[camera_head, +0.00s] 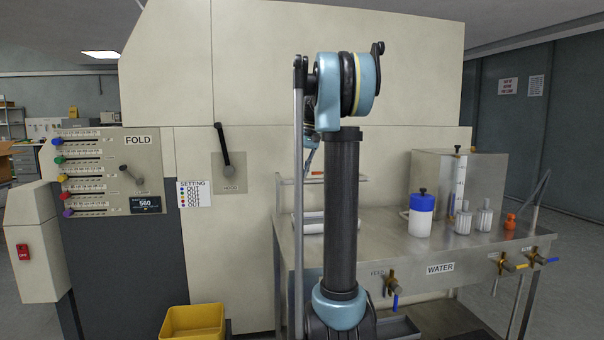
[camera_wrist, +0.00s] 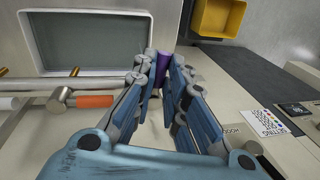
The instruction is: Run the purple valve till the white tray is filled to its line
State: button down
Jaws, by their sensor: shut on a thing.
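My gripper (camera_wrist: 165,88) is shut on a purple handle (camera_wrist: 166,62), which shows between its fingers in the wrist view. The fingers hide most of this handle. A light-rimmed tray with a grey-green inside (camera_wrist: 90,13) lies to the left of the fingers in the wrist view. I take it for the white tray; I cannot make out its line or its level. In the head view a white tray (camera_head: 312,225) sits on the steel bench, partly behind my arm. The purple handle and my gripper are hidden there.
An orange-handled lever (camera_wrist: 95,101) on a pipe is left of my fingers. The steel bench (camera_head: 400,255) carries a blue-capped bottle (camera_head: 421,214) and small jars. A yellow bin (camera_head: 193,322) stands low in front. The FOLD panel (camera_head: 105,172) is at left.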

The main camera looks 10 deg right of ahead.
jog(key=shift+w+a+m+t+h, duration=0.2)
jog(key=shift+a+m, duration=0.3)
jog(key=shift+m, duration=1.1)
jog(key=shift+w+a+m+t+h, duration=0.15)
jog(key=shift+w+a+m+t, duration=0.3)
jog(key=shift+m, duration=1.15)
jog(key=shift+w+a+m+t+h, duration=0.15)
jog(key=shift+a+m, duration=0.45)
jog(key=shift+m, duration=1)
jog(key=shift+s, duration=0.1)
jog(key=c, duration=1.6)
grip_release()
jog(key=shift+c, duration=0.2)
notch_tip(320, 180, up, 12)
jog(key=s+d, duration=0.1)
jog(key=shift+s+d+f, duration=0.15)
jog(key=shift+s, duration=0.25)
